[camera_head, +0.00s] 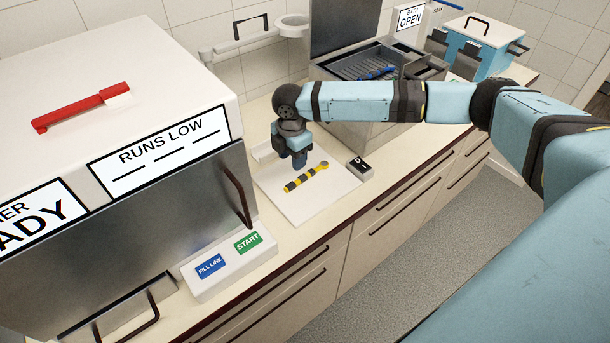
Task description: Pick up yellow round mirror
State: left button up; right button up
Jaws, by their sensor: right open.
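A yellow tool with dark bands and a small round end, which looks like the yellow round mirror (307,177), lies flat on a white mat (312,207) on the counter. My right gripper (299,163) points down over the mat, just behind the yellow tool in the picture. It is open and appears empty; its fingertips are small and partly hidden by its own body. I cannot tell its exact height above the mat. My left gripper is out of view.
A small dark-topped box (360,169) sits at the mat's right edge. A large white-and-steel machine (150,190) with a red-handled brush (80,107) on top fills the left.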

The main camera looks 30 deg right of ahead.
aim_at(293, 183)
notch_tip(293, 183, down, 4)
jog(key=shift+r, duration=0.1)
jog(key=shift+s+a+f+p, duration=0.15)
jog(key=shift+f+p, duration=0.1)
jog(key=shift+f, duration=1.15)
jog(key=shift+s+f+p, duration=0.1)
jog(key=shift+f+p, duration=0.1)
jog(key=shift+f, duration=1.15)
jog(key=shift+c, duration=0.2)
grip_shut()
